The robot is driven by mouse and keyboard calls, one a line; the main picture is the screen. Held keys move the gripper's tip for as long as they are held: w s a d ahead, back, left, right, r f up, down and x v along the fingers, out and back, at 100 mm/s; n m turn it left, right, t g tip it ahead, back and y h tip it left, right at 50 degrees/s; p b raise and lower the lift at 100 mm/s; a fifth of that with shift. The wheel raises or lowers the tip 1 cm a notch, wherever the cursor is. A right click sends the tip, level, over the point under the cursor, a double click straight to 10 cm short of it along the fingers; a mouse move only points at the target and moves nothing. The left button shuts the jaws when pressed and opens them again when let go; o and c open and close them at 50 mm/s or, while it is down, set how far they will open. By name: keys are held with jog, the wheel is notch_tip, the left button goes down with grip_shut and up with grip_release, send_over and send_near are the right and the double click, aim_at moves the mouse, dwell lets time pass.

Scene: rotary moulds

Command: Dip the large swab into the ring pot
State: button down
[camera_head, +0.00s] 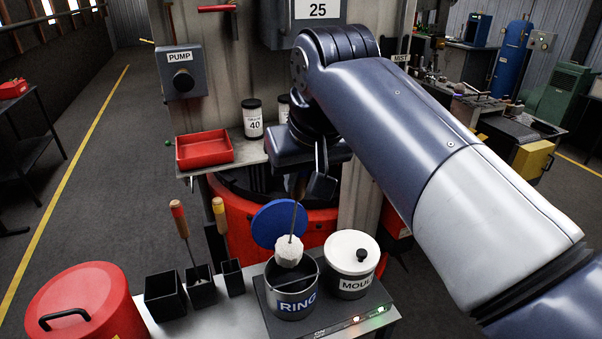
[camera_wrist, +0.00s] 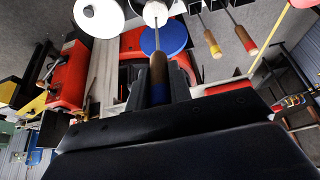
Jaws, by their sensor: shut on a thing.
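My gripper (camera_head: 309,183) is shut on the handle of the large swab, which hangs down with its pale fluffy head (camera_head: 289,250) lowest. The handle (camera_wrist: 158,78) shows between my fingers in the wrist view. The grey ring pot (camera_head: 293,304), lettered RING, stands open on a dark plate at the front of the bench. The swab head is at the pot's mouth and overlaps its far rim; I cannot tell whether it hangs just above or slightly inside. A round blue disc (camera_head: 270,224) tilts up behind the pot.
The white-lidded MOULD pot (camera_head: 352,283) stands right beside the ring pot. To the left are a black holder (camera_head: 164,297) and two smaller holders with wooden-handled tools (camera_head: 181,222). A red drum (camera_head: 83,306) is at front left. A red tray (camera_head: 204,150) lies behind.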

notch_tip(320, 180, down, 7)
jog(key=b, duration=0.4)
jog(key=shift+r, duration=0.15)
dwell(1.0)
notch_tip(320, 180, up, 8)
jog(key=p, duration=0.7)
jog(key=shift+s, duration=0.15)
dwell(0.4)
